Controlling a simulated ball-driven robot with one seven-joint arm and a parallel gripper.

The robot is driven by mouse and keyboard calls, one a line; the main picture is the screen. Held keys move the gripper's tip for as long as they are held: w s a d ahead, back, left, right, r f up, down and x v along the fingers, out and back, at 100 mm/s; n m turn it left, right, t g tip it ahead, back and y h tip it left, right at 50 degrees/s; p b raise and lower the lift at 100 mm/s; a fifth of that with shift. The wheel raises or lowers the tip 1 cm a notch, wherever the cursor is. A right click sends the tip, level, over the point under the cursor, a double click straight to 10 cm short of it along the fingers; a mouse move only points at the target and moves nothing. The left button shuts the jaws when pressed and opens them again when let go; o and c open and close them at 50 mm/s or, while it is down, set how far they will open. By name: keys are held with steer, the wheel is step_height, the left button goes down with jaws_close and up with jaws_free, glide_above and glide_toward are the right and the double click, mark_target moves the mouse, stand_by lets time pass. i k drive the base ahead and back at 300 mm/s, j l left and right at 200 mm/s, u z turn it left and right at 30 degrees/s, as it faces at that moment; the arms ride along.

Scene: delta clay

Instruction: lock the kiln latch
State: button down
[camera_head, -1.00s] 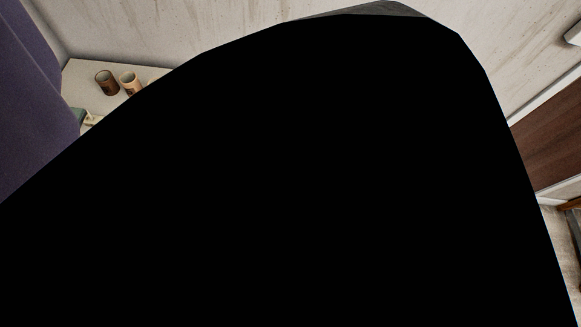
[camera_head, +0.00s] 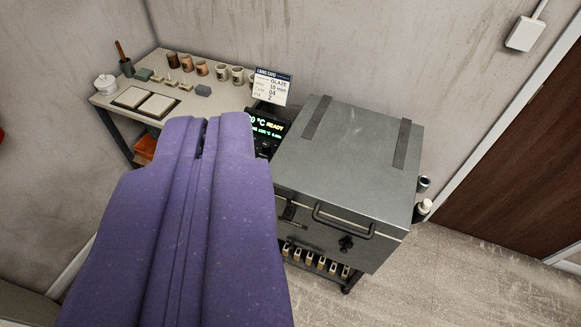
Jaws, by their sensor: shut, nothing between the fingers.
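The kiln (camera_head: 345,150) is a grey box with two dark straps over its lid, right of centre. Its lid looks shut, with a thin pale seam below it. A dark bar handle (camera_head: 343,222) is on the front. A small latch (camera_head: 290,213) sits on the front to the left of the handle; whether it is locked is too small to tell. A dark knob (camera_head: 347,243) is below the handle. A large purple part of my own body fills the lower left and overlaps the kiln's left side. I cannot make out my gripper's fingers.
A worktable (camera_head: 218,98) with cups and tiles is at the back left. Small blocks (camera_head: 320,264) lie under the kiln. The floor (camera_head: 450,275) at right is clear.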

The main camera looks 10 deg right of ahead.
mark_target(284, 194)
steer(key=k+l, duration=0.1)
steer(key=k, duration=0.6)
steer(key=k+l, duration=0.15)
steer(key=k, duration=0.6)
steer(key=i+j, duration=0.2)
steer(key=i, duration=0.75)
steer(key=i+j+u, duration=0.1)
steer(key=i, duration=0.8)
steer(key=i+j, duration=0.2)
steer(key=i, duration=0.75)
